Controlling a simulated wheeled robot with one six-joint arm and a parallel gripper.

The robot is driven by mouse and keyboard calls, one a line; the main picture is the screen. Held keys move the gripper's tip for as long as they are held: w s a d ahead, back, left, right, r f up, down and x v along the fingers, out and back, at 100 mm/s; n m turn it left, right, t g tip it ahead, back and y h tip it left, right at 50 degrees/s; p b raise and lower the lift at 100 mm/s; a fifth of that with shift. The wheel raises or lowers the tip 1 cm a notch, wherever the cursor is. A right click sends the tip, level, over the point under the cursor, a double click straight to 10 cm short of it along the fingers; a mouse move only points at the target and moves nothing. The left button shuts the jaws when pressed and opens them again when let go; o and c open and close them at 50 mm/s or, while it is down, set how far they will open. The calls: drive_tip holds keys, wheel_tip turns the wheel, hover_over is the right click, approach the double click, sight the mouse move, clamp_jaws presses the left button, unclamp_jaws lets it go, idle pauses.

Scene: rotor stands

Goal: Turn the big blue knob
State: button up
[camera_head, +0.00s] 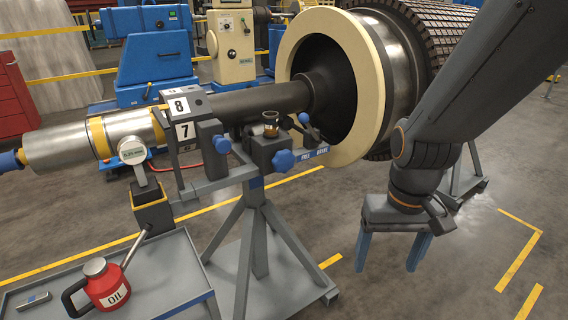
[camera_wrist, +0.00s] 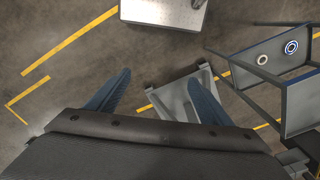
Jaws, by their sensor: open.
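Several blue knobs sit on the rotor stand's bearing head. The one that looks biggest, a lobed blue knob (camera_head: 283,160), faces forward on the dark block. A second blue knob (camera_head: 221,144) is to its left, and a smaller blue one (camera_head: 304,118) is above right on a lever. My gripper (camera_head: 389,266) hangs to the right of the stand and lower than the knobs, its two blue fingers spread and pointing down. It is empty and apart from the knobs. In the wrist view my gripper (camera_wrist: 158,78) is open over the floor, and I cannot make out the knobs there.
The grey stand (camera_head: 256,230) has splayed legs. The rotor's cream ring (camera_head: 373,100) rises above left of my gripper. A cart (camera_head: 190,262) with a red oil can (camera_head: 104,287) is at lower left. Floor at lower right is clear. The wrist view shows a metal block (camera_wrist: 165,12).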

idle(0.4)
drive_tip(key=w+f+n+t, duration=0.1)
drive_tip(key=w+f+t, duration=0.25)
drive_tip(key=w, duration=0.85)
drive_tip(key=n+t+y, duration=0.4)
drive_tip(key=t+y, duration=0.6)
drive_tip(key=t, duration=0.2)
approach(286, 163)
drive_tip(key=x, duration=0.3)
drive_tip(key=shift+g, duration=0.25)
drive_tip(key=shift+p+x, duration=0.6)
drive_tip(key=shift+x, duration=3)
drive_tip(key=shift+w+d+r, duration=0.1)
drive_tip(key=shift+r, duration=0.1)
drive_tip(key=c, duration=1.1)
drive_tip(key=shift+o, duration=0.2)
